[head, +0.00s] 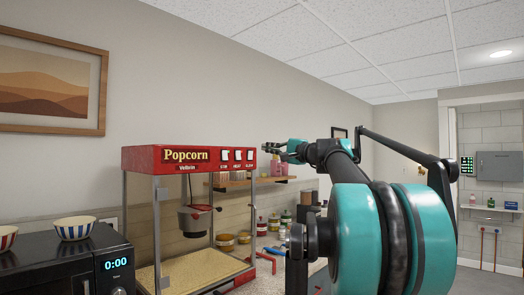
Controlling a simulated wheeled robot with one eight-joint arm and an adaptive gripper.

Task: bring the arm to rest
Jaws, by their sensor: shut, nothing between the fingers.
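My gripper (272,148) is at the far end of my teal and black arm, in the middle of the head view. It looks small and is seen partly end-on, with its fingers pointing left. It is shut and empty. It shows just right of the top of the red popcorn machine (140,158); whether it touches the machine cannot be told. My arm is raised and stretched out in front, and its large teal joint hides much of the lower right.
A black microwave (60,270) at the lower left carries a blue-striped bowl (75,229) and a red-striped bowl (7,238). A wooden shelf (228,185) with bottles and several small jars stand behind the machine. A doorway with a grey wall box (497,164) is at the right.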

